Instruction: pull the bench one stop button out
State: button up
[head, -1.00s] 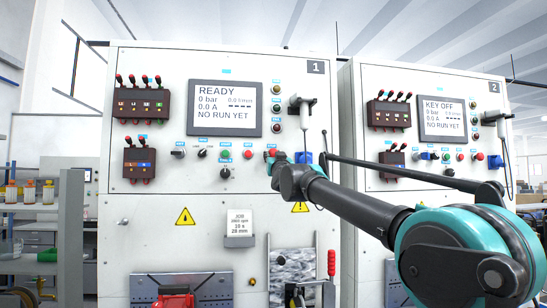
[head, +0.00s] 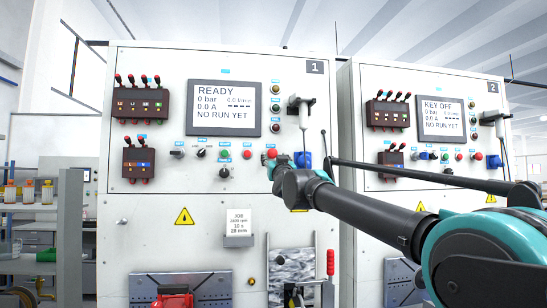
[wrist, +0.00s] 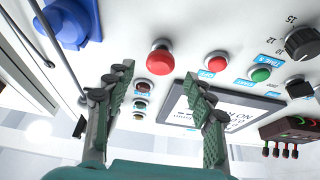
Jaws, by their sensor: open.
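The bench one stop button (head: 271,153) is a red mushroom head on the panel marked 1, at the right end of the lower control row. In the wrist view the red stop button (wrist: 160,57) stands out from the panel. My gripper (wrist: 158,76) is open, its two green-padded fingers to either side of the button in the picture. Nothing is between the fingers that I can see as held; whether they touch the button I cannot tell. In the head view my gripper (head: 276,166) is small and close to the button, mostly hidden by my wrist.
A smaller red button (wrist: 215,63), a green button (wrist: 260,74) and a black knob (wrist: 302,43) lie right of the stop button in the wrist view. A blue fitting (wrist: 72,22) is at the left. Bench two (head: 430,124) stands to the right.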

jog(key=v, duration=0.8)
jog(key=shift+s+f, duration=0.1)
